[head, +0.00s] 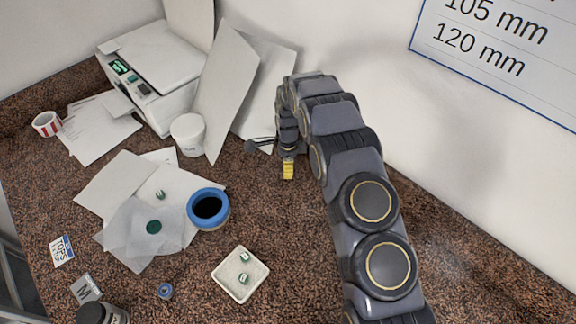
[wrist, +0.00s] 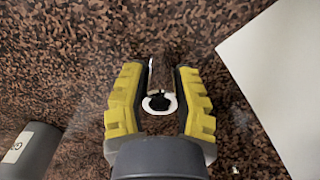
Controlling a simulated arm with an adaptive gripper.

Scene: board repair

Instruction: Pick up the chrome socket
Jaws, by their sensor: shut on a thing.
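The chrome socket (wrist: 159,75) shows in the wrist view as a mirror-like cylinder with a bright ring and a dark hole at its near end. It lies between the two yellow fingers of my gripper (wrist: 160,92), which is shut on it. In the head view my gripper (head: 288,168) points down near the back of the counter, in front of the leaning white panels. The socket cannot be made out in the head view. Whether it touches the counter is unclear.
A grey labelled cylinder (wrist: 32,150) and a white sheet (wrist: 285,75) flank my gripper in the wrist view. In the head view stand a white tub (head: 188,135), a blue-rimmed bowl (head: 208,194) and a small white tray (head: 225,273). The speckled counter between tray and gripper is clear.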

